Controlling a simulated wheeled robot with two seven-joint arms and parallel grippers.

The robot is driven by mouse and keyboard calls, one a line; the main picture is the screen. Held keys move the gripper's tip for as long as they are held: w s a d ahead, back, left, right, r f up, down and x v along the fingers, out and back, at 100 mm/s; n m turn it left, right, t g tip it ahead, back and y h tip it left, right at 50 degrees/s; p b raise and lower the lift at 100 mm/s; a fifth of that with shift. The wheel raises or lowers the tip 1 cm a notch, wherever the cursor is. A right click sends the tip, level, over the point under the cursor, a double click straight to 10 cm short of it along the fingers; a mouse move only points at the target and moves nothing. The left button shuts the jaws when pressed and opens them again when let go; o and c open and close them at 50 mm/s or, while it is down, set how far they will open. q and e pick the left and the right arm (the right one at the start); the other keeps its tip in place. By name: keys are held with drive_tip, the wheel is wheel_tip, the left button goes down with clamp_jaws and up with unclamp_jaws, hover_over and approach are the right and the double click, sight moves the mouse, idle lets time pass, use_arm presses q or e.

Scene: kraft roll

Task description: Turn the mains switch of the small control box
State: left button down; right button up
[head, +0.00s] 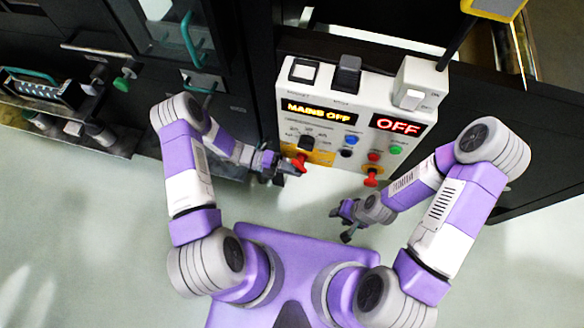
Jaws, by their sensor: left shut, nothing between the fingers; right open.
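The small control box (354,92) is a pale panel in the upper middle of the head view. Its left display (318,110) reads MAINS OFF and its right display (398,124) reads OFF. The mains switch (300,161) shows a red handle at a yellow plate (322,157) on the lower left of the box. My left gripper (286,165) is shut with nothing in it, right beside the red handle; I cannot tell whether they touch. My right gripper (345,224) is open and empty, below the box and apart from it.
A black selector knob (305,142), a blue button (351,139), a green button (396,150) and a red mushroom-like knob (371,177) crowd the panel. Dark machine cabinets stand left and right. The pale floor (75,225) is open at lower left.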

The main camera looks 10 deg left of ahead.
use_arm(q)
drive_tip(key=shift+d+f, duration=0.1)
drive_tip(key=shift+d, duration=0.2)
idle(0.6)
